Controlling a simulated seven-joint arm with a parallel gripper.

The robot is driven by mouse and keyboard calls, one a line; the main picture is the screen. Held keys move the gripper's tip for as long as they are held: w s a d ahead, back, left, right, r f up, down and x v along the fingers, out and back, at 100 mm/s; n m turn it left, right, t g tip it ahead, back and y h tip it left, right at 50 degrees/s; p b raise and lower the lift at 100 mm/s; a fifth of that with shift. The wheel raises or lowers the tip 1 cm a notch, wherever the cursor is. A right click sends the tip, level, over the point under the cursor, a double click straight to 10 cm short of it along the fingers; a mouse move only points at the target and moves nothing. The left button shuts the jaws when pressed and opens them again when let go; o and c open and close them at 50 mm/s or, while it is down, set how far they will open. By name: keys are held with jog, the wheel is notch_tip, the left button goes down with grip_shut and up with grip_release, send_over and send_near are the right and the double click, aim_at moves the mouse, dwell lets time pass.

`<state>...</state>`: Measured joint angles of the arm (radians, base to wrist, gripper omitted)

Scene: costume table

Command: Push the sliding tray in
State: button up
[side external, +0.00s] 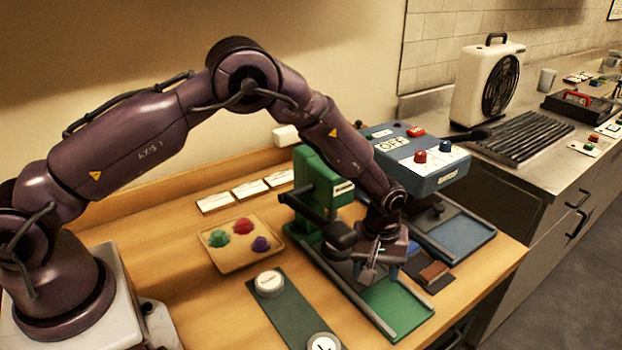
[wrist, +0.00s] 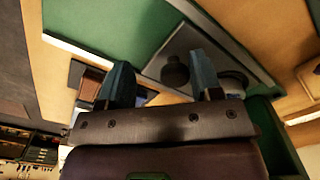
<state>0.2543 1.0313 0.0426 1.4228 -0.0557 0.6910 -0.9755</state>
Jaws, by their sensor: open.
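A green sliding tray (side external: 396,302) with grey side rails extends forward from the green machine (side external: 322,190). In the wrist view the green tray (wrist: 110,28) fills the upper left, with a grey plate and dark round parts beside it. My gripper (side external: 378,268) is low over the tray's rear part, fingers pointing down. Its two fingers (wrist: 162,85) are apart, with nothing between them. I cannot tell whether they touch the tray. A second, blue tray (side external: 455,232) lies under the blue machine (side external: 425,172).
A dark pad with a brown block (side external: 434,272) lies right of the green tray. A yellow tray (side external: 216,257) holds coloured pieces at left. A dark green strip with white round buttons (side external: 270,283) lies in front. The table's front edge is close to the green tray.

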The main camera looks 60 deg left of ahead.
jog(key=d, duration=0.9)
notch_tip(320, 180, up, 13)
jog(key=s+a+r+m, duration=0.5)
jog(key=s+r, duration=0.1)
jog(key=s, duration=0.1)
jog(key=s+a+r+m+t, duration=0.1)
jog(key=s+a+r+m, duration=0.4)
jog(key=s+r+m, duration=0.1)
jog(key=shift+s+r+t, duration=0.3)
jog(key=shift+s+r, duration=0.45)
jog(key=shift+s, duration=0.4)
